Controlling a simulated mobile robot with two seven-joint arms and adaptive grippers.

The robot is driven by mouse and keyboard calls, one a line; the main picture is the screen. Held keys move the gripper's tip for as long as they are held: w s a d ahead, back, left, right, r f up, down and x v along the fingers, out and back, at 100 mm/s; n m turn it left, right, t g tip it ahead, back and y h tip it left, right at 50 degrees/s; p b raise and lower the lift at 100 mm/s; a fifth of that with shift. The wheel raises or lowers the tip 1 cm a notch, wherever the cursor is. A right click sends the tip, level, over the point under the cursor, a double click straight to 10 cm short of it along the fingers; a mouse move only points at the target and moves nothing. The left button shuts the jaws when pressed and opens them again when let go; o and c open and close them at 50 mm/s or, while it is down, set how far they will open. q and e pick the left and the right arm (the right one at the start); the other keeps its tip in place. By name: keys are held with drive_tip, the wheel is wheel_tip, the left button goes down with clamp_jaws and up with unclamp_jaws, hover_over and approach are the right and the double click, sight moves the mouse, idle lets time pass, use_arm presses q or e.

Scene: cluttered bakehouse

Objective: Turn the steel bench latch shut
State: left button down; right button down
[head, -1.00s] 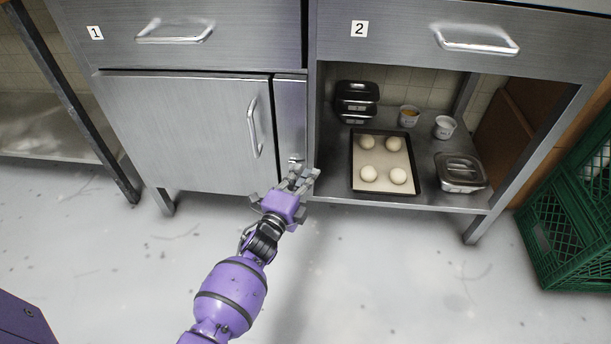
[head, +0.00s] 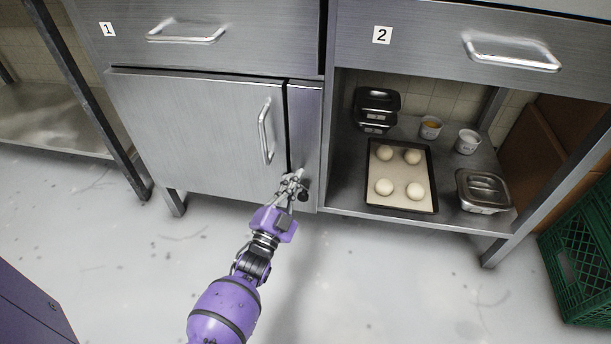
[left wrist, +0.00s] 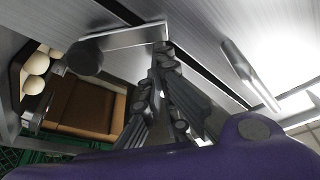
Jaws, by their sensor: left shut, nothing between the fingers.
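The steel bench latch is at the lower part of the narrow strip right of the cabinet door (head: 200,130). Its dark round knob (head: 303,195) shows just right of my fingertips in the head view. In the left wrist view the latch is a pale flat bar (left wrist: 122,37) with the dark knob (left wrist: 85,57) at its left end. My left gripper (head: 293,182) is shut and empty. Its fingertips (left wrist: 164,50) are close to the bar's right end, near the dark door gap; I cannot tell whether they touch. The fingers partly hide the latch in the head view. My right gripper is not in view.
The door handle (head: 265,132) stands out left of my gripper. The open shelf (head: 348,199) at right holds a tray of dough balls (head: 435,184), tins and small cups. A green crate (head: 575,255) stands at far right. The floor in front is clear.

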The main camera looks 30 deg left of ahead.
use_arm(q)
drive_tip(key=shift+s+a+f+n+y, duration=0.1)
drive_tip(key=shift+a+f+n+y, duration=0.15)
drive_tip(key=shift+n, duration=0.35)
drive_tip(key=shift+s+a+f+n+y, duration=0.15)
drive_tip(key=shift+a+n+y, duration=0.2)
drive_tip(key=shift+n, duration=0.25)
drive_tip(key=n+y, duration=0.1)
drive_tip(key=n, duration=0.1)
drive_tip(key=a+f+n+b, duration=0.1)
drive_tip(key=n, duration=0.1)
drive_tip(key=a+n+y+b, duration=0.1)
drive_tip(key=n, duration=0.1)
drive_tip(key=shift+s+f+y, duration=0.3)
drive_tip(key=shift+a+f, duration=0.2)
drive_tip(key=shift+a, duration=0.1)
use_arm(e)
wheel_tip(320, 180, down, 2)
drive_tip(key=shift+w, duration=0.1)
use_arm(q)
drive_tip(key=shift+f, duration=0.1)
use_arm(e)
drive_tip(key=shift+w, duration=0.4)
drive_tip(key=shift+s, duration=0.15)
